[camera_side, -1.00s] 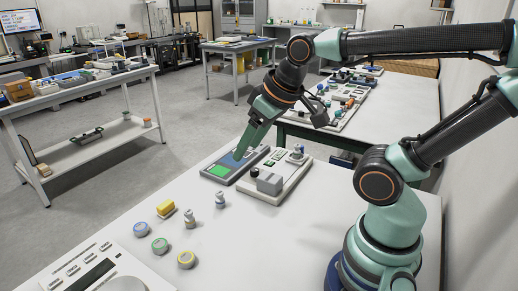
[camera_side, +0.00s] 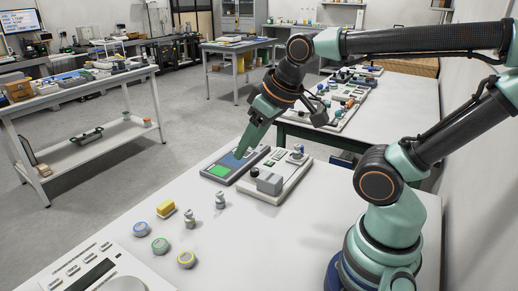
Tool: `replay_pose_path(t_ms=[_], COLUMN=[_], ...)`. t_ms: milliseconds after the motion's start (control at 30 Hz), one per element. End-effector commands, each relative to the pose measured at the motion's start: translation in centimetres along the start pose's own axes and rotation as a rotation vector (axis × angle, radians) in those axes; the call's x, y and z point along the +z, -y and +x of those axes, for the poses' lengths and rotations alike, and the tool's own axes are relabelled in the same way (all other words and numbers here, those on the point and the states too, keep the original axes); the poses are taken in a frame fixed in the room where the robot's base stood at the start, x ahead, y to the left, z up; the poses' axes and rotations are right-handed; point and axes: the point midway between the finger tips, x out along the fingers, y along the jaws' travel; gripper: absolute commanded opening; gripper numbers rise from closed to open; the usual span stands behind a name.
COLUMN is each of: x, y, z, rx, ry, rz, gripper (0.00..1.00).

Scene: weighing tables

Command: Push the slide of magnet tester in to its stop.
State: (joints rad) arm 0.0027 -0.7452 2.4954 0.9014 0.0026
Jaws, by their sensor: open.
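Two devices stand side by side at the far end of the white table. One is a flat blue-grey device (camera_side: 213,177) with a lit green panel (camera_side: 218,170). To its right is a pale base (camera_side: 270,196) carrying a grey block (camera_side: 269,183) and small knob-like parts (camera_side: 296,154). I cannot tell for sure which is the magnet tester, and I cannot make out its slide clearly. My gripper (camera_side: 241,156) points down at the far part of the blue-grey device, open and apparently empty. Its fingers overlap in this view, and I cannot tell whether they touch the device.
A scale (camera_side: 95,275) is at the front left corner. The table's middle right is clear.

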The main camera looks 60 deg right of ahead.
Motion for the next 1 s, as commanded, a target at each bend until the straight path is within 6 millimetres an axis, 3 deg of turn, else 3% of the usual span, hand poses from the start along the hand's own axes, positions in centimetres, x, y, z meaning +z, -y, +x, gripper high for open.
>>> replay_pose_path(t_ms=[167,267,400,600,767,1000], x=[-1.8,-3.7,-6.2,-8.2,-8.5,-5.8], y=[-2.1,-4.5,-8.8,-15.9,-22.3,-32.1], z=[-0.1,0.0,0.6,2.1,3.9,6.8], rx=[0.032,0.066,0.117,0.187,0.241,0.319], ry=[0.039,0.077,0.131,0.203,0.255,0.328], rz=[0.109,0.232,0.421,0.694,0.915,1.243], gripper=[0.54,0.54,0.54,0.54,0.54,0.54])
